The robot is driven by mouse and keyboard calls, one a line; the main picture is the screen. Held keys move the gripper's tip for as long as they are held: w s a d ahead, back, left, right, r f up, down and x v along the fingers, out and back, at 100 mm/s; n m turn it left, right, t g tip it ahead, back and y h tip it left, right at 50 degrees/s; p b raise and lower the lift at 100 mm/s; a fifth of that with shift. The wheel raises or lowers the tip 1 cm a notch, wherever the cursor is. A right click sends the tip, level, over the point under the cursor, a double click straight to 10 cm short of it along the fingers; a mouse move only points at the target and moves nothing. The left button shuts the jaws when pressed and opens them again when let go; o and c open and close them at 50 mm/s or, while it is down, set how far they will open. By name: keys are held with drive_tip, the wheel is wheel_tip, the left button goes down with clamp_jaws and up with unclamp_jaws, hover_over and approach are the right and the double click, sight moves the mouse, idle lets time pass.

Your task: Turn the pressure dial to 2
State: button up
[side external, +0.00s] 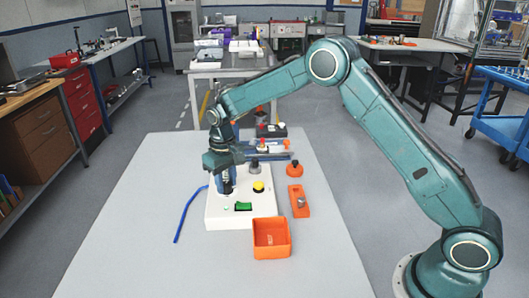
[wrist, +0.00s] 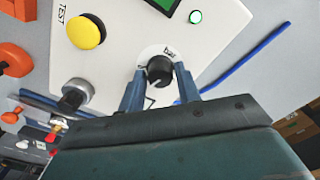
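The pressure dial (wrist: 159,71) is a black round knob on a light disc marked "bar", on a white panel box (wrist: 125,22). A small light mark shows on the knob; I cannot read its setting. My gripper (wrist: 160,76) has its two blue-grey fingers on either side of the dial, with what looks like a narrow gap at each side. In the side external view my gripper (side external: 226,189) points down over the left part of the white box (side external: 228,219) and hides the dial. The green display (side external: 243,206) is too small to read.
A yellow TEST button (wrist: 86,31) and a grey knob (wrist: 75,94) sit near the dial. An orange bin (side external: 271,252) stands at the box's front right. An orange fixture (side external: 299,202) lies right. A blue tube (side external: 186,222) lies left. The table's left side is clear.

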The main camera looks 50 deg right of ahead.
sight(227, 183)
drive_tip(key=shift+o, duration=1.3)
wheel_tip(227, 183, up, 14)
